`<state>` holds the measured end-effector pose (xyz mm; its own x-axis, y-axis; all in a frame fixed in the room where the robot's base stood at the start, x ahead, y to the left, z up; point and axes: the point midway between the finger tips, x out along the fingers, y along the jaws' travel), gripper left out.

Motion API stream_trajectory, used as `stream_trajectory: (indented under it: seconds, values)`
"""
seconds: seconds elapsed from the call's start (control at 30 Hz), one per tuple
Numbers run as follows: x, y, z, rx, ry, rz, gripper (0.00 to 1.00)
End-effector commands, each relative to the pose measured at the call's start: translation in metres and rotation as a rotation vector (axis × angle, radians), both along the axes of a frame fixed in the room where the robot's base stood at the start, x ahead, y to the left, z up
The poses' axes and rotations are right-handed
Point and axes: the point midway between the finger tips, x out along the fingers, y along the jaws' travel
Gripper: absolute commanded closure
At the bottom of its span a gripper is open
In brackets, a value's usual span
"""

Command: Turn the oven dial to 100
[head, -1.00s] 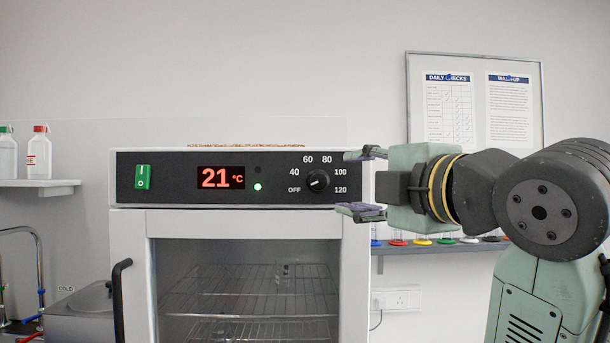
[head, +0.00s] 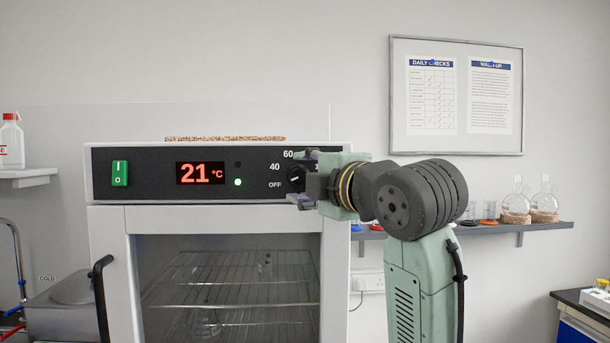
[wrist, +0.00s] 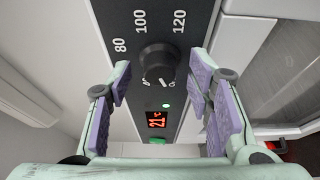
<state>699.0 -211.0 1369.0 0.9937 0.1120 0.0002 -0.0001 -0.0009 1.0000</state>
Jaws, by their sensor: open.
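The oven dial (head: 295,178) is a round black knob on the oven's dark control panel (head: 145,160). In the head view my gripper partly covers the dial and its higher numbers. In the wrist view the dial (wrist: 158,64) shows whole, with 80, 100 and 120 printed around it. I cannot tell surely which mark its pointer faces. My gripper (head: 303,180) is open at the panel, its fingers above and below the dial in the head view. In the wrist view my gripper (wrist: 165,88) has its purple pads on either side of the dial, apart from it.
The red display (head: 200,173) reads 21 °C, with a lit green lamp (head: 238,182) beside it. A green switch (head: 120,173) is at the panel's left. The oven door (head: 112,270) is shut below. A shelf (head: 530,228) with flasks is at the right.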

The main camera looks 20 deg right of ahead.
Motion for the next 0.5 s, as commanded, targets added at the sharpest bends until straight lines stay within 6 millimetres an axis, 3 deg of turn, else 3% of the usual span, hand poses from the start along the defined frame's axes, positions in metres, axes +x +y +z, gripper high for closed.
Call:
stream_trajectory:
  seconds: [0.1, 0.5]
  values:
    - [-0.0001, 0.0000, -0.0001, 0.000, 0.000, 0.000, 0.54]
    - [-0.0003, 0.0001, 0.0001, 0.000, 0.000, 0.000, 0.81]
